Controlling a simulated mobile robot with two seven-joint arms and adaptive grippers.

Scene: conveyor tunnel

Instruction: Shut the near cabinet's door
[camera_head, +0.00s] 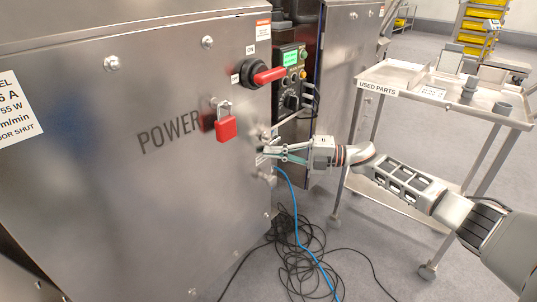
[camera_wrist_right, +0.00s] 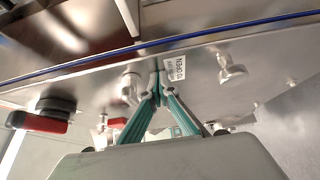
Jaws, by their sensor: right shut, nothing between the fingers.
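The near cabinet's door (camera_head: 120,200) is a large brushed-steel panel marked POWER, filling the left of the head view. It carries a red padlock (camera_head: 226,128) and a red-handled rotary switch (camera_head: 268,75). My right gripper (camera_head: 264,152) is at the door's right edge, fingers shut and empty. In the wrist view its fingertips (camera_wrist_right: 158,78) meet at the steel face, beside a small label (camera_wrist_right: 174,66) and a round knob (camera_wrist_right: 232,72). Whether they touch the steel is unclear. The door's gap to its frame is hard to judge. My left gripper is out of view.
A blue cable (camera_head: 301,238) and coiled black cables (camera_head: 296,262) lie on the floor below. A steel cart (camera_head: 511,119) labelled USED PARTS stands at right, behind my right arm.

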